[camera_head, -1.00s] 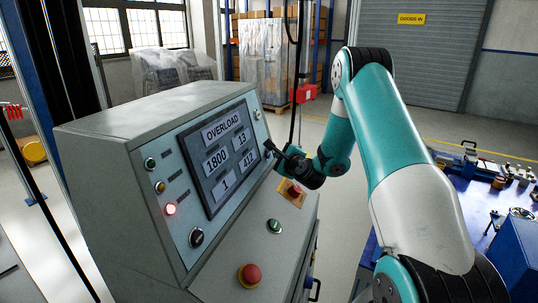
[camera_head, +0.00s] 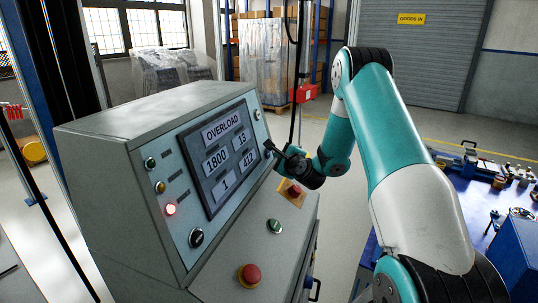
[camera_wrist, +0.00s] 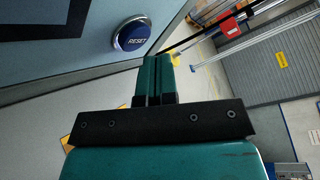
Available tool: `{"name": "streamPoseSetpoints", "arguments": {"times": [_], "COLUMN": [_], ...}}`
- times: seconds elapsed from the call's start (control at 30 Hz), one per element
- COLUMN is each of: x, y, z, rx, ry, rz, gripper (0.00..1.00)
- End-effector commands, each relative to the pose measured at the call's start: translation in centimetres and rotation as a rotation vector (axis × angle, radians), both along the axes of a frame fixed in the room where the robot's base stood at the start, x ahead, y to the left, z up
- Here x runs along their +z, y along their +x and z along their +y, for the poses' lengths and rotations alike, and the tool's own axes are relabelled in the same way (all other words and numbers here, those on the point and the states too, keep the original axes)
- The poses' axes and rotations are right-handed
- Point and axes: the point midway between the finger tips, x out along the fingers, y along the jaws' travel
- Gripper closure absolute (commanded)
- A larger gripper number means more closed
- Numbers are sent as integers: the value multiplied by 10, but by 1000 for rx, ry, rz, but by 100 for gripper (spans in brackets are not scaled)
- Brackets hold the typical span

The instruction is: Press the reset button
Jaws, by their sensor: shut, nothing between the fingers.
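The reset button is a round blue button (camera_wrist: 132,36) with a silver rim and the word RESET, on the grey control panel (camera_wrist: 60,40) in the wrist view. My gripper (camera_wrist: 153,62) is shut and empty, its teal fingertips just below and right of the button in that view. Whether the tips touch the button cannot be told. In the head view my gripper (camera_head: 270,148) is at the right edge of the console's sloped face, beside the screen (camera_head: 218,158), which reads OVERLOAD. The button is hidden there behind my gripper.
The console (camera_head: 110,150) has a lit red lamp (camera_head: 170,209), a black knob (camera_head: 197,237), a green button (camera_head: 275,226), and two red buttons, one front (camera_head: 250,275) and one on a yellow plate (camera_head: 293,191). A blue workbench (camera_head: 465,205) stands at right.

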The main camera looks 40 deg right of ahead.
Motion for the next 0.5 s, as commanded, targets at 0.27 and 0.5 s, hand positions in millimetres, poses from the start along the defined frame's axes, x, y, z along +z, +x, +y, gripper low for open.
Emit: {"name": "streamPoseSetpoints", "arguments": {"times": [0.27,0.5], "x": [0,-2], "y": [3,6], "z": [3,4], "rx": [2,-1], "ry": [2,0], "rz": [1,1], "gripper": [100,100]}}
